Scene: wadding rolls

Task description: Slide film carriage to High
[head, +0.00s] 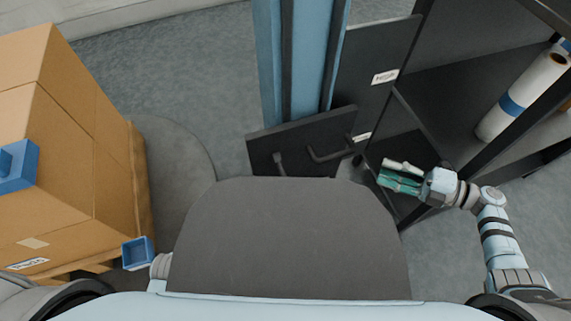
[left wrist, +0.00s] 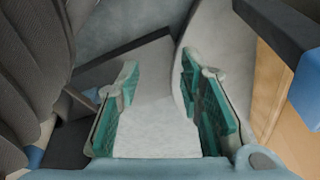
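The film carriage appears to be the dark plate (head: 290,148) low on the blue mast (head: 305,55) in the head view, with a bent black handle (head: 330,153) on its face. A white label that seems to read High (head: 384,77) sits on the dark panel (head: 370,55) beside the mast. My right gripper (head: 400,177) is just right of the handle, apart from it in the picture; its teal fingers lie close together and their opening is unclear. My left gripper (left wrist: 162,95) is open and empty in the left wrist view, over a pale grey surface.
A stack of brown boxes (head: 75,150) with blue corner pieces (head: 17,166) stands at the left. A dark shelf at the right holds a white roll with a blue band (head: 522,95). A lower white label (head: 361,137) is by the carriage. Grey floor lies between boxes and mast.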

